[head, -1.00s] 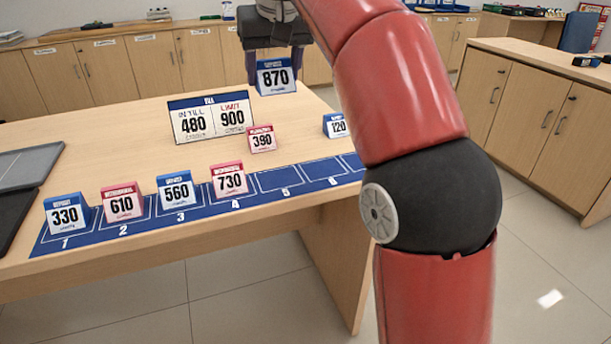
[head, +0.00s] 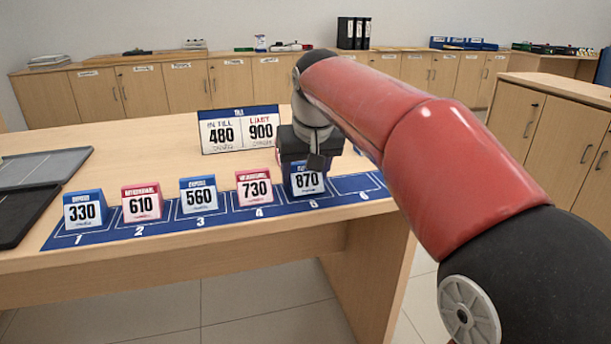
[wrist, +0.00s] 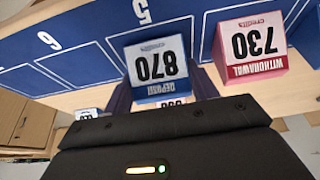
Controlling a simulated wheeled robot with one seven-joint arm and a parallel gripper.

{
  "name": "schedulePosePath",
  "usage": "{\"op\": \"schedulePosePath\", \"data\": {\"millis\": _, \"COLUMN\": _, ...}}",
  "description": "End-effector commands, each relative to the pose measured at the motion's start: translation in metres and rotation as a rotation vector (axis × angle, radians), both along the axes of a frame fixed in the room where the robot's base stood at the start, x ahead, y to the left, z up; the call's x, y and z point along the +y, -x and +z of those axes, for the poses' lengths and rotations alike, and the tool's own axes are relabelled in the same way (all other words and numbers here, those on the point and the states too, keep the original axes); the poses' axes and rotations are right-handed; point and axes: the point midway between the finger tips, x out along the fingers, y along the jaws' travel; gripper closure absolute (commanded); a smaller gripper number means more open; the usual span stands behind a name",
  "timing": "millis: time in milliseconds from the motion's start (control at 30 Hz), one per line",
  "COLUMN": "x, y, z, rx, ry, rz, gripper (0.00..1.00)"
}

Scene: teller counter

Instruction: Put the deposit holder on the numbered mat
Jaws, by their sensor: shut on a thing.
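My gripper (head: 306,170) is shut on the blue deposit holder marked 870 (head: 308,181), which it holds upright at slot 5 of the blue numbered mat (head: 223,227). The holder also shows between the fingers in the wrist view (wrist: 158,66). I cannot tell whether its base touches the mat. Slots 1 to 4 hold the blue 330 holder (head: 84,212), the red 610 holder (head: 141,204), the blue 560 holder (head: 198,196) and the red 730 holder (head: 254,188). Slot 6 (head: 358,184) looks empty.
The red 730 holder stands close beside my gripper. The till sign reading 480 and 900 (head: 239,130) stands behind the mat. The 120 holder (wrist: 88,114) and part of a 390 card (wrist: 172,104) show in the wrist view. Grey trays (head: 45,168) lie at left.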

Motion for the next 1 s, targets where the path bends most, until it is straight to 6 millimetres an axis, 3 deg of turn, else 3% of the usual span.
{"op": "schedulePosePath", "data": {"millis": 367, "x": 0.000, "y": 0.000, "z": -0.005, "rx": -0.002, "ry": -0.001, "rz": 0.000, "gripper": 0.65}}
{"op": "schedulePosePath", "data": {"millis": 400, "x": 0.000, "y": 0.000, "z": -0.005, "rx": -0.002, "ry": -0.001, "rz": 0.000, "gripper": 0.41}}
{"op": "schedulePosePath", "data": {"millis": 567, "x": 0.000, "y": 0.000, "z": -0.004, "rx": -0.002, "ry": -0.001, "rz": 0.000, "gripper": 0.20}}
{"op": "schedulePosePath", "data": {"millis": 833, "x": 0.000, "y": 0.000, "z": -0.003, "rx": -0.002, "ry": -0.001, "rz": 0.000, "gripper": 0.20}}
{"op": "schedulePosePath", "data": {"millis": 1000, "x": -0.001, "y": 0.004, "z": 0.011, "rx": -0.004, "ry": -0.001, "rz": 0.000, "gripper": 0.20}}
